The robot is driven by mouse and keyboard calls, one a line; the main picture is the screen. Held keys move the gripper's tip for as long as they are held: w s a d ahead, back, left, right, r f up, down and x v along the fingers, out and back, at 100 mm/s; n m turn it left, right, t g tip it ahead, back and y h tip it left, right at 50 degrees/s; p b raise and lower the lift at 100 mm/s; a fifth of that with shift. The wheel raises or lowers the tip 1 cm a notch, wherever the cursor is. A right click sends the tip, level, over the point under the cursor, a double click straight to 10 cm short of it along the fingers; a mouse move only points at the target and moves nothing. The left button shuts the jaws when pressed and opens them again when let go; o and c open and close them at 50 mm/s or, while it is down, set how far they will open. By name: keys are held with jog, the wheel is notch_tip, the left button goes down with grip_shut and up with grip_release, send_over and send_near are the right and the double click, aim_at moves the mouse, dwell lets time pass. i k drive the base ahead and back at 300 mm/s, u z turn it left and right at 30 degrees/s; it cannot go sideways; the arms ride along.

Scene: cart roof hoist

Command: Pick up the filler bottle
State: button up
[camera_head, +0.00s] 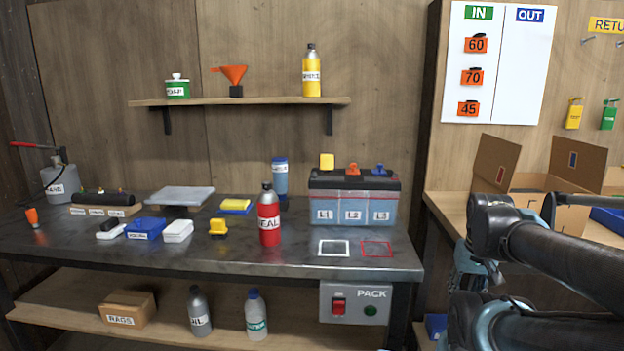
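Several bottles are in view, and none has a label I can read as filler. A blue bottle (280,177) with a small white label stands upright at the back of the bench, left of the battery (352,207) marked L1, L2, L3. Its label is too small to read, and its dark lower end is partly hidden. A red bottle (269,222) marked SEAL stands upright in front of it. A yellow bottle (312,75) stands on the wall shelf. My arm is at the right, apart from the bottles. I see no gripper fingers.
A lower shelf (65,308) holds a rags box and two bottles. An open carton (545,180) stands right.

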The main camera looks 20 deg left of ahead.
aim_at(280, 165)
jog(key=z, duration=0.35)
jog(key=k, duration=1.5)
jog(key=u, duration=0.8)
jog(key=i, duration=1)
